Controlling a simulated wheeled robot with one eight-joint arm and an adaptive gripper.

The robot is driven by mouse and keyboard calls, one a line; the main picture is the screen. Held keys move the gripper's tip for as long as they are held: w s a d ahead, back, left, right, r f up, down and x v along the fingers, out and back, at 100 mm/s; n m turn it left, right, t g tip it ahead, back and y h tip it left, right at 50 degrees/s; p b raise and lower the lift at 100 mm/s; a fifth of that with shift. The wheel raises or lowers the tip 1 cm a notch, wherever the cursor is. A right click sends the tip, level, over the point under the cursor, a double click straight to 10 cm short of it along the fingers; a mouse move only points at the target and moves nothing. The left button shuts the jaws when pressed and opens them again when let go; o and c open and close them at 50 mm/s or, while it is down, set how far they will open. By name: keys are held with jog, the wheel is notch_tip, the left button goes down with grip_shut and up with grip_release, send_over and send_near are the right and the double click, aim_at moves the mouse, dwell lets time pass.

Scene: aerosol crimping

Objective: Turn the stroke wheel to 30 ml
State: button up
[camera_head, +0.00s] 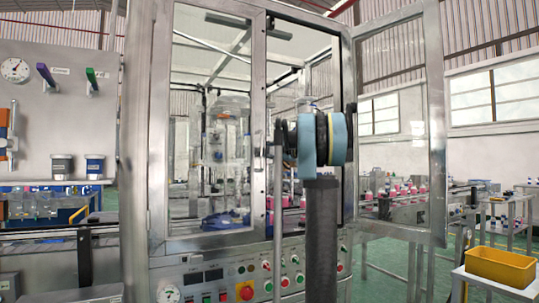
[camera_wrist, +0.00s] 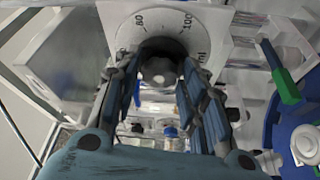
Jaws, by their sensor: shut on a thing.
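The stroke wheel's pale scale plate (camera_wrist: 160,20) is at the top of the wrist view, marked 80, 100 and "ml". A dark round knob with a grey centre (camera_wrist: 160,72) sits in front of it. My gripper (camera_wrist: 158,82) has one finger on each side of the knob and is shut on it. The 30 mark and any pointer are not visible, so I cannot read the setting. In the head view my arm hides the gripper and the wheel.
A framed cabinet (camera_head: 257,130) has its glass door (camera_head: 402,130) swung open to the right. Its control panel (camera_head: 205,275) holds a red button and several lamps. A green lever (camera_wrist: 280,75) is right of my gripper in the wrist view. A yellow bin (camera_head: 500,266) stands at lower right.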

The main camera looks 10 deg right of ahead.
jog(key=shift+w+a+r, duration=0.1)
jog(key=o, duration=0.7)
jog(key=shift+o, duration=1.1)
jog(key=shift+w, duration=0.1)
jog(key=v, duration=1.2)
jog(key=shift+f, duration=0.25)
jog(key=shift+r, duration=0.1)
